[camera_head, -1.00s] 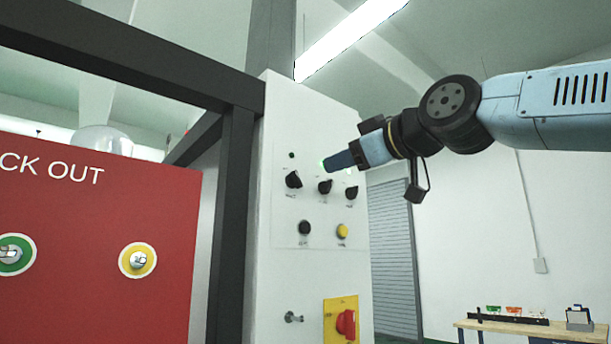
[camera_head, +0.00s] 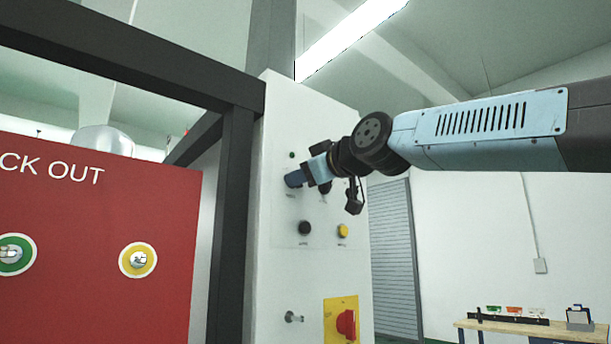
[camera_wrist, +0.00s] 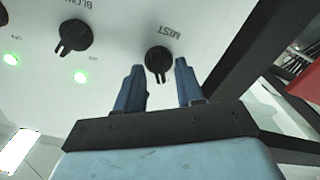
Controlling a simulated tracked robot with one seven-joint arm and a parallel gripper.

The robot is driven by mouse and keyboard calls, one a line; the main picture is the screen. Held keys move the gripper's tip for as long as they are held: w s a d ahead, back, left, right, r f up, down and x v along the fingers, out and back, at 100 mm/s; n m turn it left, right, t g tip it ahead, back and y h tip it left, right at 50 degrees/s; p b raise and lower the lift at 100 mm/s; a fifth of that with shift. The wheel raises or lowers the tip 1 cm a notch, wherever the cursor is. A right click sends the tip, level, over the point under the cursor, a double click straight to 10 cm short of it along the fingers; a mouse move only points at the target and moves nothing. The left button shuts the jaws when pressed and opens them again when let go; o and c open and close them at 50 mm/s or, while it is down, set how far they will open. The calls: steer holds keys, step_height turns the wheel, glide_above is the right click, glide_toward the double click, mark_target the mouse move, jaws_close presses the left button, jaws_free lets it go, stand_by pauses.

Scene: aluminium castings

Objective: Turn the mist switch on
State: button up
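The mist switch (camera_wrist: 158,61) is a black rotary knob on the white control panel (camera_head: 272,275), with an upside-down MIST label beside it in the wrist view. My gripper (camera_wrist: 158,67) is open. Its two blue fingers stand on either side of the knob, with visible gaps; I cannot tell how deep they reach. The knob's ridge points towards my gripper's palm in the wrist view. In the head view my gripper (camera_head: 294,179) is at the panel's upper left knob position and hides that knob. A small dark lamp (camera_head: 291,155) sits just above it.
Below are a black button (camera_head: 305,228), a yellow button (camera_head: 342,231) and a red switch (camera_head: 346,323). A dark frame post (camera_head: 232,220) stands left.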

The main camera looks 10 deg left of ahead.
jaws_close()
stand_by(0.3)
steer(key=shift+d, duration=0.1)
steer(key=shift+m, duration=0.3)
steer(key=m, duration=1.1)
steer(key=shift+w+d+r, duration=0.1)
steer(key=shift+w+d, duration=0.05)
steer(key=shift+w, duration=0.05)
steer(key=shift+m, duration=0.4)
